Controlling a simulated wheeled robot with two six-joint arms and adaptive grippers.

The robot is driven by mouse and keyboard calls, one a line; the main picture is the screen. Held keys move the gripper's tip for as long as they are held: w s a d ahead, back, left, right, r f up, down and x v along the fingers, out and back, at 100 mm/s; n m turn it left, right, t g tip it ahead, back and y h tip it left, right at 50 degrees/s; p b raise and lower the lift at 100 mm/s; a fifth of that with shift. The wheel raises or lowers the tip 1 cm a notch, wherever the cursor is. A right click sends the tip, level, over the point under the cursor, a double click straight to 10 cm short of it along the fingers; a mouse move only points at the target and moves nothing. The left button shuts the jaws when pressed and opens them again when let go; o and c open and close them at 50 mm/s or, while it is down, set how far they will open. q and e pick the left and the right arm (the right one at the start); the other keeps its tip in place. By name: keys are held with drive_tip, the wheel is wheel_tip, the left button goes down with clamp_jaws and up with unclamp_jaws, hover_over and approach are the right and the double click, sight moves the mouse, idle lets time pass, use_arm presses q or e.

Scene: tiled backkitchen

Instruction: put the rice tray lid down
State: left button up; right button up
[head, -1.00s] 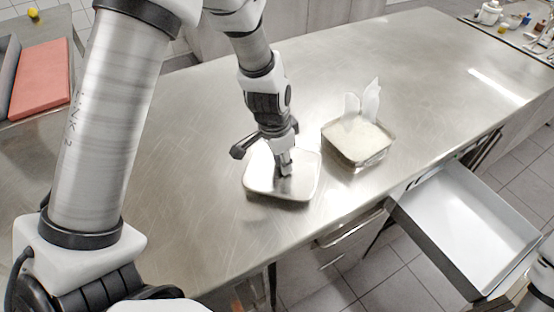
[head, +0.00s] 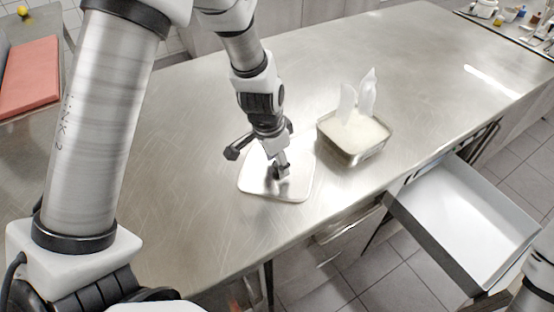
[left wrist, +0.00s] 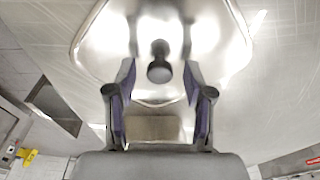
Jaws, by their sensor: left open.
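The rice tray lid (head: 256,184), a shiny rounded metal plate, lies flat on the steel table beside the rice tray. It also fills the upper middle of the left wrist view (left wrist: 103,48). Its dark round knob (left wrist: 159,72) shows between the fingers there. My left gripper (head: 279,172) points down over the lid's middle. In the left wrist view its fingers (left wrist: 159,88) are open, one on each side of the knob with gaps. The uncovered rice tray (head: 356,150) holds white rice and two pale upright pieces. My right gripper is not in view.
The steel table (head: 190,200) has wide free room left of and behind the lid. Its front edge is close to the lid. An open, empty drawer (head: 465,220) juts out at the right. A red board (head: 30,75) lies at the far left.

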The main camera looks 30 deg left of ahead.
sight(270, 173)
use_arm(q)
wheel_tip(270, 173, up, 12)
drive_tip(key=s+a, duration=0.1)
drive_tip(key=shift+s+f, duration=0.15)
drive_tip(key=shift+s, duration=0.1)
